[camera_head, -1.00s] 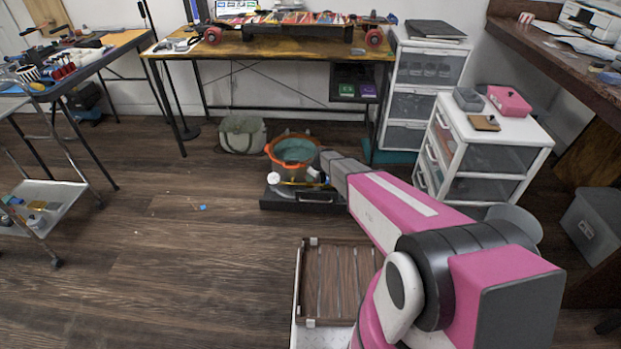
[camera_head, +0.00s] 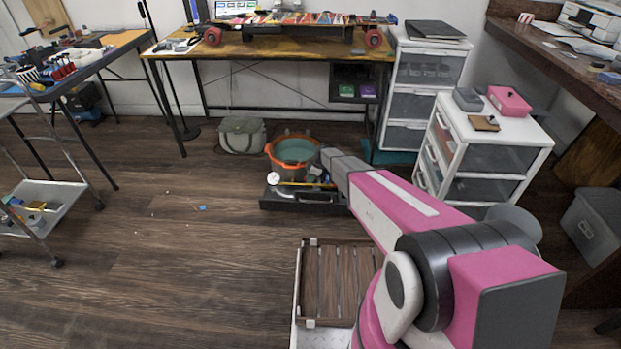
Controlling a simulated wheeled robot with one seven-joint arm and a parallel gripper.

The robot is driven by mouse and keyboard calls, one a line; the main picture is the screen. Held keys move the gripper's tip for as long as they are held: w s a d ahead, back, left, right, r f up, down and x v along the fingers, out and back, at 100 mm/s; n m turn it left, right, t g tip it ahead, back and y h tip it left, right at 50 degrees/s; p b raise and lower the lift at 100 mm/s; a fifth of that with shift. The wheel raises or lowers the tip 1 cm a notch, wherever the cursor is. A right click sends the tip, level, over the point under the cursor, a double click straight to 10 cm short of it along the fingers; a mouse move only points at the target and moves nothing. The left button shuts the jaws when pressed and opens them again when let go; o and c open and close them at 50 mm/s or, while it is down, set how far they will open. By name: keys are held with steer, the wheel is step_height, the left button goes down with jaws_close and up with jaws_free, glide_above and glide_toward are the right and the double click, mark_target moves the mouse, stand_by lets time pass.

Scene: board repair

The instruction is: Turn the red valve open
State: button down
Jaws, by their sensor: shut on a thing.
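My gripper (camera_head: 326,180), small and far off at the end of my pink and grey arm, is at the right end of a low black base (camera_head: 300,200) on the floor. A yellow bar or pipe (camera_head: 300,184) runs across the base, with a white round part (camera_head: 273,178) at its left end and a white part (camera_head: 315,171) near my gripper. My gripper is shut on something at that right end. The red valve cannot be made out; the wrist and jaws cover that spot.
An orange bucket (camera_head: 292,150) stands just behind the base, with a green-grey bag (camera_head: 242,135) to its left. White drawer units (camera_head: 470,130) stand close on the right. A wooden slatted crate (camera_head: 338,285) is nearer me. The floor left of the base is mostly clear.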

steer(key=c, duration=1)
jaws_free()
steer(key=shift+c, duration=0.2)
steer(key=v, duration=1)
steer(key=shift+d+r, duration=0.2)
steer(key=shift+r, duration=0.15)
steer(key=shift+s, duration=0.1)
